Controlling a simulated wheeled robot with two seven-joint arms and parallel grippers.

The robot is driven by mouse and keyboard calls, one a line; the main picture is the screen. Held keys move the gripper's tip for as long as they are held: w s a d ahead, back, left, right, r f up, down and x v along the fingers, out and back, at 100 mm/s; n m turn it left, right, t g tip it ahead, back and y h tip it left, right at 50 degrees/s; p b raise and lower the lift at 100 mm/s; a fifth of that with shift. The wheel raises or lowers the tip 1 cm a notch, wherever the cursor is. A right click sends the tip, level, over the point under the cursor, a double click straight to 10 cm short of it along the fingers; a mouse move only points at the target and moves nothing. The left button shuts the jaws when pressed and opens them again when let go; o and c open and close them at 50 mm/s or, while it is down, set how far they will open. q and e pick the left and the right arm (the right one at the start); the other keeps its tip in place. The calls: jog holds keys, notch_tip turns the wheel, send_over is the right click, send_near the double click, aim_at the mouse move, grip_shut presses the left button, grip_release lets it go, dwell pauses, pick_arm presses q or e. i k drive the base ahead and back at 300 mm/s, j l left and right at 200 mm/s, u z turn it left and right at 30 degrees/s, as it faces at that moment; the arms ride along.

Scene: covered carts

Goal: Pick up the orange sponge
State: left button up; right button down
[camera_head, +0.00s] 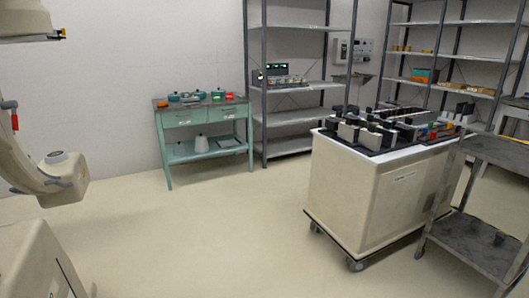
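A small orange block (161,104), which may be the orange sponge, lies at the left end of the top of a green table (201,118) against the back wall. It is too small in the picture to tell its material. Teal pot-like things (217,95) and a red item (229,97) stand to its right on the same top. Neither of my grippers shows in the head view, and nothing is touching the orange block.
A covered cream cart (357,190) carrying dark items stands right of centre, with a grey metal cart (480,256) beside it. Grey shelving (300,117) stands right of the table. Large beige equipment (68,180) fills the left edge. The middle floor is clear.

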aim_at(161, 104)
jog(key=i+l+u, duration=0.2)
jog(key=i, duration=0.3)
jog(key=i+l+u, duration=0.2)
jog(key=i, duration=0.25)
jog(key=i+l+u, duration=0.2)
jog(key=i, duration=0.25)
jog(key=i+u, duration=0.25)
jog(key=i, duration=0.75)
jog(key=i+u, duration=0.3)
jog(key=i, duration=0.7)
jog(key=i+j, duration=0.1)
jog(key=i, duration=0.35)
jog(key=i+j, duration=0.1)
jog(key=i, duration=0.35)
jog(key=i+j, duration=0.1)
jog(key=i, duration=0.35)
jog(key=i+j+z, duration=0.25)
jog(key=z, duration=0.15)
jog(key=i+j+z, duration=0.55)
jog(key=j+z, duration=0.2)
jog(key=i+j+z, duration=0.15)
jog(key=j+z, duration=0.25)
jog(key=i+j+z, duration=0.1)
jog(key=j+z, duration=0.3)
